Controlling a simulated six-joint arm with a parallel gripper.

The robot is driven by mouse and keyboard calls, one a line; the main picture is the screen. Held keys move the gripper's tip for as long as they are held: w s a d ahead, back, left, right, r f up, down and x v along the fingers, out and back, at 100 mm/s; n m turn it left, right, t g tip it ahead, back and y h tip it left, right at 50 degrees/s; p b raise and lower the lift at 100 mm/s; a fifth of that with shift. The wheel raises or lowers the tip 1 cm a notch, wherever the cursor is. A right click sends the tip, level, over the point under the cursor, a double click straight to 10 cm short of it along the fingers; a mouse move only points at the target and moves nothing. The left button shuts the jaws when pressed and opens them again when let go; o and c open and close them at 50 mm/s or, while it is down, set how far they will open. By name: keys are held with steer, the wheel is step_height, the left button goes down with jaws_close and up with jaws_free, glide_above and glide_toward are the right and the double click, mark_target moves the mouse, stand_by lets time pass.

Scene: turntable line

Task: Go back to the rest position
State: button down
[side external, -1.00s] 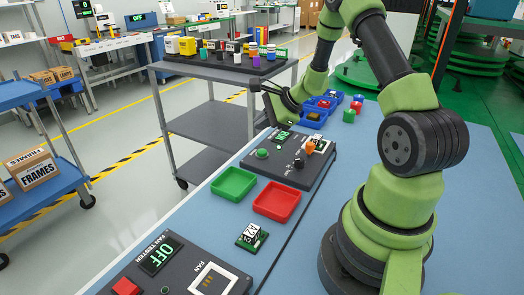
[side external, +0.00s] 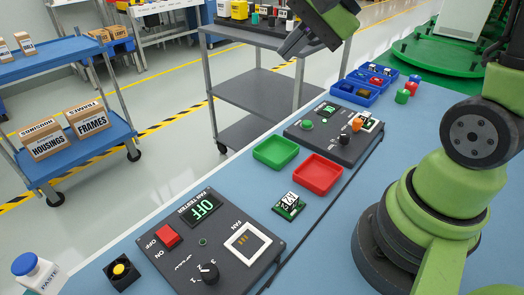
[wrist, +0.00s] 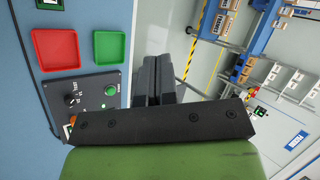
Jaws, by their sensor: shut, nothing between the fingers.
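My gripper (side external: 288,46) is raised above the far side of the bench in the side view, in front of the grey trolley. Its dark fingers are together and hold nothing. In the wrist view my gripper (wrist: 158,75) also shows shut fingers, pointing away over the bench edge. It touches nothing that I can see. The upper part of my arm runs out of the side view at the top.
On the blue bench are a fan tester (side external: 209,243) reading OFF, a second tester panel (side external: 335,130), a green tray (side external: 276,151), a red tray (side external: 317,173), a small green board (side external: 289,206) and blue bins (side external: 355,92). A grey trolley (side external: 262,90) stands beyond the bench.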

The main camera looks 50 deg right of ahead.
steer(key=s+a+r+n+h, duration=0.1)
steer(key=s+a+r+n, duration=0.1)
steer(key=s+n, duration=0.2)
steer(key=s+a+r+n+h, duration=0.1)
steer(key=s+n, duration=0.3)
steer(key=s, duration=0.5)
steer(key=shift+s+a+r+t+h, duration=0.15)
steer(key=shift+a+r+t+h, duration=0.15)
steer(key=shift+a+r+h, duration=0.15)
stand_by(1.5)
